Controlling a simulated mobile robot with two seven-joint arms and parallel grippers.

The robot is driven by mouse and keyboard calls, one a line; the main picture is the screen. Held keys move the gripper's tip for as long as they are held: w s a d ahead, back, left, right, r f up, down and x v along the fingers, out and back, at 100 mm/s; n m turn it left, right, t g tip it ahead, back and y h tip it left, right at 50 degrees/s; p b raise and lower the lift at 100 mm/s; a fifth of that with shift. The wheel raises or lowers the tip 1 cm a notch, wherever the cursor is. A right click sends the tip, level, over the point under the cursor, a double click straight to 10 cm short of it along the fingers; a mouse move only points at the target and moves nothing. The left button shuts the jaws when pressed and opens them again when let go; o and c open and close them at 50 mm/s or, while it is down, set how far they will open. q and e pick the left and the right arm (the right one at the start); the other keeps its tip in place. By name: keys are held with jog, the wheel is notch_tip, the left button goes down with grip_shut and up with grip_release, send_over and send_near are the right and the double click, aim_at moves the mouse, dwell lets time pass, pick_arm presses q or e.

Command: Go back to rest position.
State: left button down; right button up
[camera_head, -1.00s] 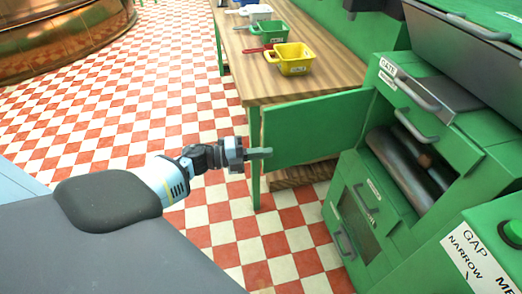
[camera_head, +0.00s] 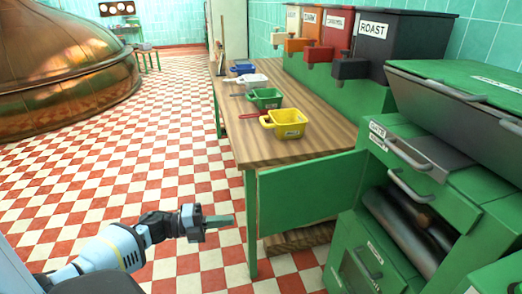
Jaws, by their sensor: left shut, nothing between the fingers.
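My left gripper (camera_head: 222,221) is at the lower middle of the head view, at the end of my left arm, which comes in from the lower left. Its fingers are shut with nothing between them. It points right, over the checkered floor, just left of the front leg of the wooden table. It appears apart from the table and from the open green door. My right gripper is not in view.
The green door (camera_head: 311,191) stands open from the green mill (camera_head: 408,208) at right. The wooden table (camera_head: 237,135) holds yellow (camera_head: 286,124), green (camera_head: 264,98) and other scoops. Dispensers (camera_head: 366,45) stand behind. A copper kettle (camera_head: 60,75) is at left; checkered floor (camera_head: 150,150) between is clear.

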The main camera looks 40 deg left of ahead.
pick_arm(q)
jog(key=s+d+f+n+t+y, duration=0.1)
jog(key=s+d+f+n+y, duration=0.7)
jog(key=s+d+f+n, duration=0.6)
jog(key=s+d+f+n+g+y, duration=0.1)
jog(key=s+d+f+n+g, duration=0.2)
jog(key=s, duration=0.5)
jog(key=s+d+f+n+g+y, duration=0.1)
jog(key=s+d+n+g, duration=0.2)
jog(key=s, duration=0.6)
jog(key=s+d+f+n+g+y, duration=0.1)
jog(key=s+d+f+n+g, duration=0.15)
jog(key=s+n, duration=0.4)
jog(key=w+r+m+t+p, duration=0.1)
jog(key=w+r+p, duration=0.1)
jog(key=r+p, duration=0.5)
jog(key=w+r+t+p, duration=0.2)
jog(key=w+r+p, duration=0.1)
jog(key=r+p, duration=0.4)
jog(key=shift+a+r+m, duration=0.25)
jog(key=shift+r+m, duration=0.1)
jog(key=shift+r, duration=0.45)
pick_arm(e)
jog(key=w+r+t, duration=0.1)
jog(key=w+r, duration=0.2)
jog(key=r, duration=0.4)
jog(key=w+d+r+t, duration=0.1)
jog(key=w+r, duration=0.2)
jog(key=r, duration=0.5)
